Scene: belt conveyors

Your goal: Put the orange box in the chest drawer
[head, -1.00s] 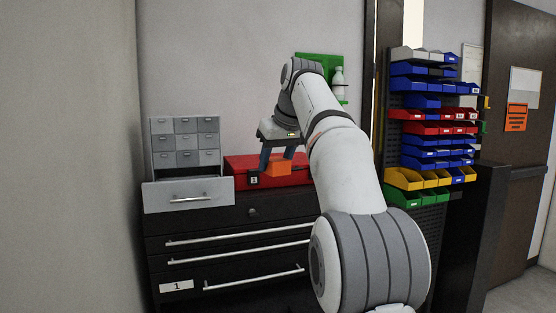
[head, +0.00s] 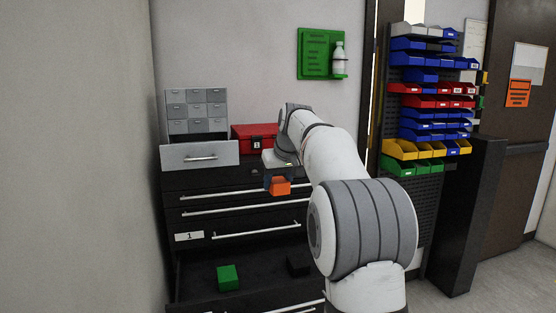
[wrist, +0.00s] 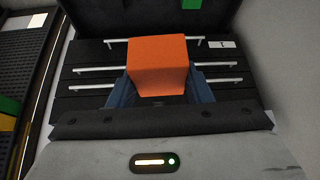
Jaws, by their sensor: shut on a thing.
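The orange box (head: 280,187) is held between the fingers of my gripper (head: 279,180), in front of the black drawer chest (head: 250,222). In the wrist view the orange box (wrist: 157,64) fills the space between the blue fingers, with my gripper (wrist: 160,92) shut on it. The chest's lower drawer (head: 190,276) is pulled open in the head view. It holds a green box (head: 228,278) at left and a dark box (head: 298,265) further right. The orange box is above and apart from this drawer.
A grey small-drawer cabinet (head: 197,112) with one wide drawer (head: 198,155) pulled out stands on the chest. A red case (head: 254,136) sits beside it. A rack of coloured bins (head: 430,130) stands right. A wall is close at left.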

